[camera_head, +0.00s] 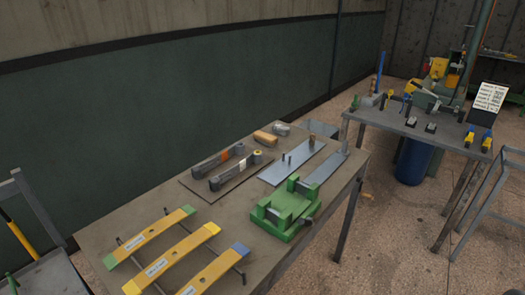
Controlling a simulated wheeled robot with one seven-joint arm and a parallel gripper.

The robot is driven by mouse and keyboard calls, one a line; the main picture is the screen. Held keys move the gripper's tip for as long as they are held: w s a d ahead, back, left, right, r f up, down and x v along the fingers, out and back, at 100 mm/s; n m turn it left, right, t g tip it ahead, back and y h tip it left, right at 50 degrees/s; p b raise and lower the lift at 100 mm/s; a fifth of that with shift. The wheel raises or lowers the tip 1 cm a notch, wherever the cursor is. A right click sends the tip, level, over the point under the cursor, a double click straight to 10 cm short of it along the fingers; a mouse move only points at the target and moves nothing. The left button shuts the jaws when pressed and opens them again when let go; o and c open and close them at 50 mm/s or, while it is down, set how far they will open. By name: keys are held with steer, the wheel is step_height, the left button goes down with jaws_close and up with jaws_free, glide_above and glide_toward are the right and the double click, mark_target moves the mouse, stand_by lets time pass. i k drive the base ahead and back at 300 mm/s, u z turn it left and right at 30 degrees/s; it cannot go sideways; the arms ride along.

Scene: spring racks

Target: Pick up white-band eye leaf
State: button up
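Two dark grey bars with eye ends lie side by side on a flat dark board (200,192) on the long table. The nearer bar, with a pale band near its right part, looks like the white-band eye leaf (228,178). The farther bar (210,164) carries an orange-brown band. The bands are small, so their colours are hard to read exactly. Nothing covers the nearer bar. My gripper is not in view.
A green fixture (286,208) stands right of the leaves, with grey plates (283,172) behind it. Several yellow leaves with coloured ends (150,237) lie at the front left. The table's bare top (130,211) shows at left. A second cluttered table (396,122) stands at the right.

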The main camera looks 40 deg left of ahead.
mark_target(256, 156)
steer(key=i, duration=2.95)
steer(key=u, duration=4.95)
steer(key=i, duration=1)
